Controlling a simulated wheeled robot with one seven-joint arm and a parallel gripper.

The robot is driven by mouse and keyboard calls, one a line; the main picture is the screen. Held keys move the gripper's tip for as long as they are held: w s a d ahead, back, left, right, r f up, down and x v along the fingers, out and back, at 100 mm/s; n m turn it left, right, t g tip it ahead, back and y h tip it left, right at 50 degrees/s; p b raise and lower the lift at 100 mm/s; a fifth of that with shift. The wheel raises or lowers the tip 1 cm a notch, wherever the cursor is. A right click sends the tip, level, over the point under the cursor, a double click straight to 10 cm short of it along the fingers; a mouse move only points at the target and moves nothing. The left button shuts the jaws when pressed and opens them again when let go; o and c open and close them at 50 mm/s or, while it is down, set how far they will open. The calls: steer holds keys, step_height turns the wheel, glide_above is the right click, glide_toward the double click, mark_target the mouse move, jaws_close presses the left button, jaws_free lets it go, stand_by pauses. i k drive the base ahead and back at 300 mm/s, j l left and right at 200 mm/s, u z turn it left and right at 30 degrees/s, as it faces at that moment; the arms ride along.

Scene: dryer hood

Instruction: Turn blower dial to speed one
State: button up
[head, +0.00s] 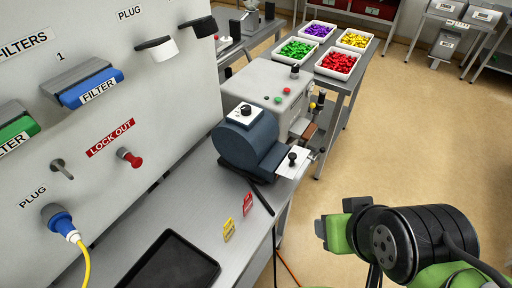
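A dark blue-grey rounded blower (247,146) stands on the grey bench near the middle of the head view. On its top is a white plate with a small dark dial (246,110); the setting it points to is too small to read. My gripper (336,229) is at the lower right, green and black, seen partly from behind my arm. It is apart from the blower and the dial, to their lower right. Its fingers do not show clearly, so I cannot tell whether it is open or shut.
A white plate with a black knob (292,158) sits at the blower's right. A grey panel (150,100) with filters and plugs rises at left. A black tray (172,266) and small yellow and red tags are on the bench. Open floor (430,130) lies at right.

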mark_target(245, 110)
steer(key=i+l+u, duration=0.1)
steer(key=u, duration=0.25)
steer(key=i+l+u, duration=0.1)
steer(key=u, duration=0.3)
steer(key=l+u, duration=0.2)
steer(key=u, duration=0.15)
